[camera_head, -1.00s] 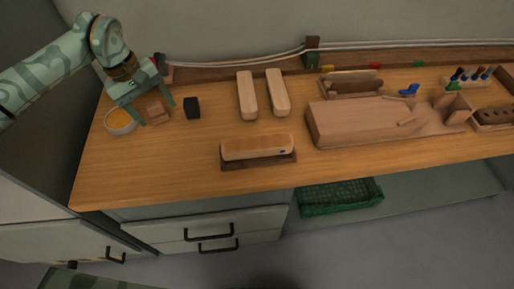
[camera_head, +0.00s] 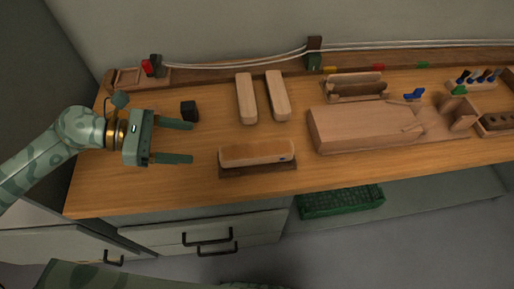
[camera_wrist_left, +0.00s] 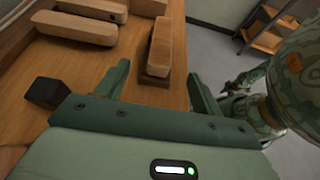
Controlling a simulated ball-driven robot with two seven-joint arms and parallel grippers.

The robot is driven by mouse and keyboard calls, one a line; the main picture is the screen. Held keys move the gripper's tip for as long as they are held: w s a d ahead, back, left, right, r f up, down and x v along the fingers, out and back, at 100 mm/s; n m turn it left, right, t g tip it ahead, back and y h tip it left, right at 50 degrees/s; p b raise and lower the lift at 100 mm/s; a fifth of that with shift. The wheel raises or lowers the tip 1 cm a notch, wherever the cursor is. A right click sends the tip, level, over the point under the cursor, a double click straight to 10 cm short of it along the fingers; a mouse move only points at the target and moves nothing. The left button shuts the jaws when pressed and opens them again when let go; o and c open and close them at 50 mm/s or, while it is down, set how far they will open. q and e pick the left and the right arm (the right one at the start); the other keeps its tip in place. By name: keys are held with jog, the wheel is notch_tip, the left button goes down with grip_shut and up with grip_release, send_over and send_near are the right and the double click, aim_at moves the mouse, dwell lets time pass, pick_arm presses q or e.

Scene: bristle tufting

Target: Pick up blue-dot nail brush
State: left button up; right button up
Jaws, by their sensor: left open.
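The nail brush with a small blue dot (camera_head: 257,152) is a long pale wooden block lying on a dark brown stand near the front edge of the bench. The dot shows at its right end in the head view. The brush also shows in the left wrist view (camera_wrist_left: 160,47), beyond and between the fingers. My left gripper (camera_head: 192,142) is open and empty, left of the brush with its fingers pointing right toward it, apart from it. In the left wrist view its fingers (camera_wrist_left: 160,90) are spread. My right gripper is not in view.
Two pale wooden blocks (camera_head: 246,98) lie behind the brush. A small black cube (camera_head: 189,111) sits behind my left gripper. A large wooden fixture (camera_head: 360,127) stands to the right. A green crate (camera_head: 342,201) is below the bench.

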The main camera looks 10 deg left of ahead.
pick_arm(q)
send_near(255, 150)
jog(key=shift+b+x, duration=0.3)
jog(key=shift+x, duration=0.8)
jog(key=x, duration=0.6)
jog(key=shift+b, duration=0.4)
jog(key=shift+a, duration=0.1)
jog(key=c, duration=1.2)
